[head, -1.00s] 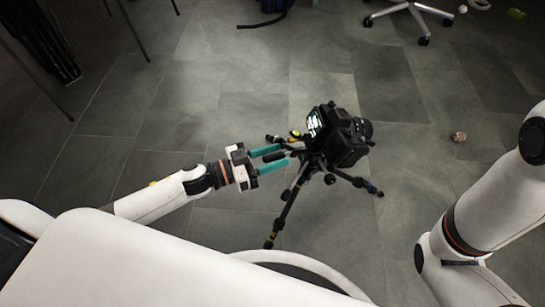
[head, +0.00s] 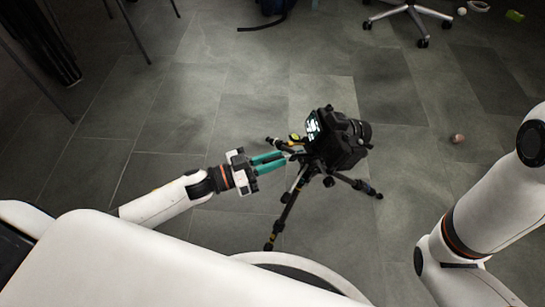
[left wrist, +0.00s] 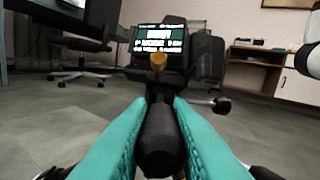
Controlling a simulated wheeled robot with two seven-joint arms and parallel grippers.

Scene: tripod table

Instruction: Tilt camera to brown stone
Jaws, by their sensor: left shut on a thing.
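A black camera (head: 342,138) sits on a black tripod (head: 287,208) standing on the floor. Its lit screen faces left, toward my left gripper, and its lens points right. My left gripper (head: 276,160) has teal fingers shut on the tripod's handle (left wrist: 158,140), a dark grip below the camera. In the left wrist view the camera's lit screen (left wrist: 161,44) is right ahead. The brown stone (head: 457,138) lies small on the floor to the right of the camera. My right gripper is out of view; only part of my right arm shows.
An office chair base (head: 410,20) stands at the top right. A green item (head: 514,16) and small pale items lie near the top right corner. A dark bag (head: 272,8) with a strap is at the top. The floor between camera and stone is clear.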

